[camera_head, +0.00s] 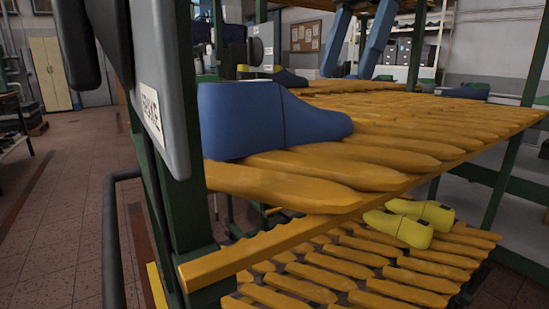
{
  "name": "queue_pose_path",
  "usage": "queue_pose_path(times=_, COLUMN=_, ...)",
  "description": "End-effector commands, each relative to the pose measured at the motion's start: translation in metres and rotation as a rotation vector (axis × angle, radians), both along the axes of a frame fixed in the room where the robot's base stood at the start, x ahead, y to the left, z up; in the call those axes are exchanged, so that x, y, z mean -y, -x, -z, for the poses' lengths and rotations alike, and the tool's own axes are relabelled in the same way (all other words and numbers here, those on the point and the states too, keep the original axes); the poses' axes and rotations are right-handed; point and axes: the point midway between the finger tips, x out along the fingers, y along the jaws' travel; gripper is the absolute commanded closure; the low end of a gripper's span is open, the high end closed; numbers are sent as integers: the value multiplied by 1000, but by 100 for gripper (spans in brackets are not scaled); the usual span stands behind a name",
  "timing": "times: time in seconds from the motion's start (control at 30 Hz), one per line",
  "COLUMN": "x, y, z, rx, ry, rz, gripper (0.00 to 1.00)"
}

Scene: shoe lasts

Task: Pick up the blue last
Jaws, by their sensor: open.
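A large blue last (268,120) sits on the near left end of the upper rack shelf (272,186), in the camera_head view. Smaller blue lasts also show farther back on the rack, one behind the large one (290,78) and one at the right (465,93). I cannot make out my gripper in this view, and nothing is seen touching the large blue last.
A grey panel labelled BRAKE (172,90) and a green post stand close at the left. A yellow pair of lasts (410,223) sits on the lower slatted shelf (350,262). Two slanted blue bars (340,40) show above the rack. Tiled floor (60,220) is open at the left.

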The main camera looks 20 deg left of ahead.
Motion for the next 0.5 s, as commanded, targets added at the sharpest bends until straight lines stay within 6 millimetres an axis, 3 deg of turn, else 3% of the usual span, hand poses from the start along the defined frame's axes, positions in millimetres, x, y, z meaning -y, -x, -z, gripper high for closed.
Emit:
queue_pose_path(times=0.27, x=-13, y=16, z=-6, rx=-1, ry=-39, rz=-121, gripper=38)
queue_pose_path(times=0.5, x=-37, y=49, z=-7, rx=0, ry=-40, rz=-129, gripper=38)
